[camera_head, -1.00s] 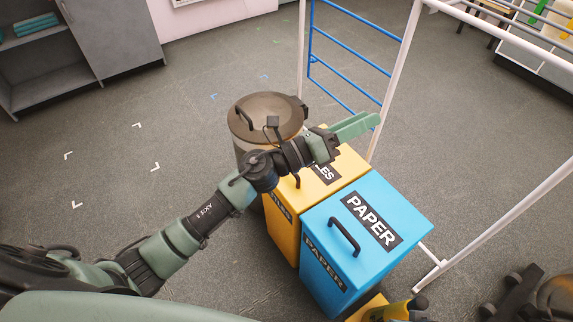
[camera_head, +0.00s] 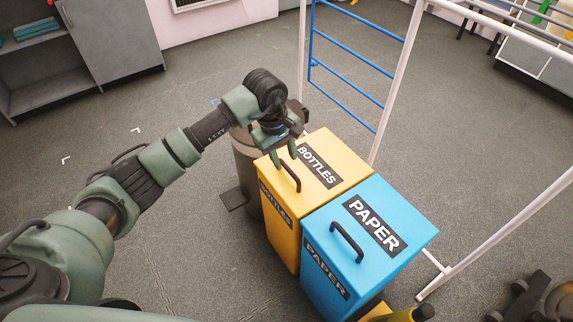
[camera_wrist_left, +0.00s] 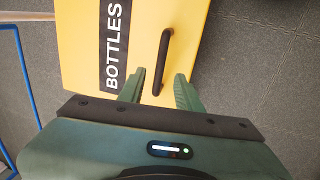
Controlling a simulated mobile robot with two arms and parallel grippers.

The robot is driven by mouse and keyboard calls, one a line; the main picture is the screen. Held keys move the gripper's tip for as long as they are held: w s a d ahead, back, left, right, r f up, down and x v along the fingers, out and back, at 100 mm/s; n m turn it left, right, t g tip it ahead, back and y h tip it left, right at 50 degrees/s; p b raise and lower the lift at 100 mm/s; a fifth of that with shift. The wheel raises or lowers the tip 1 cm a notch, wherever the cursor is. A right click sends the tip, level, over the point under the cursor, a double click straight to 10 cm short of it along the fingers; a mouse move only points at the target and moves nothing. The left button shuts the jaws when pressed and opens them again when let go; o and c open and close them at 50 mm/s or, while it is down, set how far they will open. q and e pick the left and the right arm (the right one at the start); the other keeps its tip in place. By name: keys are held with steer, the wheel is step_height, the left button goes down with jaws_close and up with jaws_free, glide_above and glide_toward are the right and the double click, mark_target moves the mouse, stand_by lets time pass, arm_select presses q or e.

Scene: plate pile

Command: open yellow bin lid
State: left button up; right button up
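The yellow bin (camera_head: 341,172) stands in the middle of the head view with its lid closed, marked BOTTLES. A dark bar handle (camera_head: 289,176) sits on the lid near its left front edge. In the left wrist view, the lid (camera_wrist_left: 190,30) fills the upper middle, and the handle (camera_wrist_left: 162,62) lies between the finger lines. My left gripper (camera_head: 286,158) points down over the lid just behind the handle. Its two green fingers (camera_wrist_left: 160,92) are apart, one on each side of the handle's near end, and nothing is gripped. My right gripper is not in view.
A blue PAPER bin (camera_head: 394,216) stands right against the yellow bin. A round metal bin (camera_head: 246,165) with a pedal is behind my left arm. A white and blue frame (camera_head: 392,85) rises behind the bins. The floor at left is clear.

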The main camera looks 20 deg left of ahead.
mark_target(288, 168)
arm_select(q)
steer(key=shift+w+d+f, duration=0.15)
steer(key=shift+f, duration=0.7)
steer(key=shift+w+d+f, duration=0.1)
steer(key=shift+f, duration=0.7)
jaws_close()
